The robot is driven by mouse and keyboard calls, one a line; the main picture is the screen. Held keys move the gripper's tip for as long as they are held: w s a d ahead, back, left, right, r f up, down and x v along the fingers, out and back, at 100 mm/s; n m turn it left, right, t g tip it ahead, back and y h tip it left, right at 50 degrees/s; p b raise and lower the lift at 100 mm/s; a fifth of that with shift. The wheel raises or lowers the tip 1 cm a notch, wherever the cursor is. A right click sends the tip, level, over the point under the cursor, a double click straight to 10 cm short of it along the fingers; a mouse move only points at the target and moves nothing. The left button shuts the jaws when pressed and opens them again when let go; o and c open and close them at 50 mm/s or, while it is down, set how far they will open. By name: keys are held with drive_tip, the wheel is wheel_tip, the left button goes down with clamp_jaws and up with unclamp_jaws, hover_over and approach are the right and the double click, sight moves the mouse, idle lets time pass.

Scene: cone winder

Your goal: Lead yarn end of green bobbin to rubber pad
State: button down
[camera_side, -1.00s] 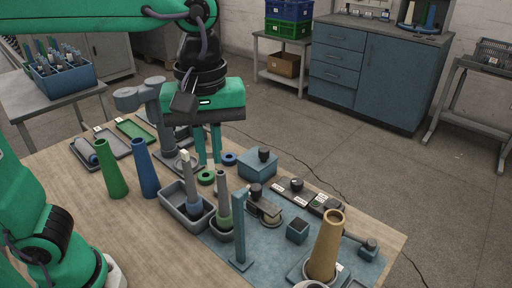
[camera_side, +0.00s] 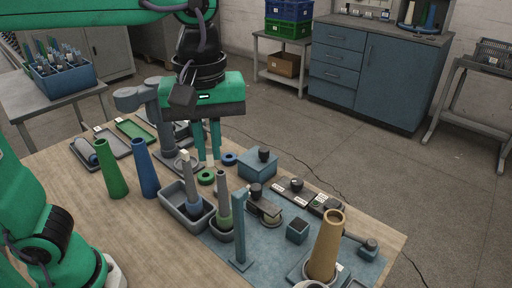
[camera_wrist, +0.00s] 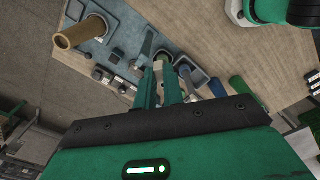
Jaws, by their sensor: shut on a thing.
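The green bobbin (camera_side: 224,212) stands upright in a small grey cup, a grey tube with green yarn low on it. My gripper (camera_side: 208,162) points down just behind and left of it, above the green ring. In the wrist view my gripper's two fingers (camera_wrist: 170,85) run close together. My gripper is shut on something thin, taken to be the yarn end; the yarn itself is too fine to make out. A small device with a round pad-like disc (camera_side: 270,222) stands right of the bobbin; I cannot tell whether this is the rubber pad.
A blue-banded bobbin (camera_side: 193,190) stands in a grey tray left of the green one. A teal post (camera_side: 240,232) rises in front. A green cone (camera_side: 112,170) and blue cone (camera_side: 145,168) stand left; a tan cone (camera_side: 327,245) stands right. A blue box (camera_side: 258,166) sits behind.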

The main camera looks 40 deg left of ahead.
drive_tip(key=shift+r, duration=1.05)
drive_tip(key=w+d+f, duration=0.6)
drive_tip(key=w+f, duration=0.6)
drive_tip(key=w, duration=0.1)
drive_tip(key=shift+d+f, duration=0.2)
drive_tip(key=shift+f, duration=0.15)
drive_tip(key=shift+s, duration=0.25)
drive_tip(key=shift+s, duration=2.3)
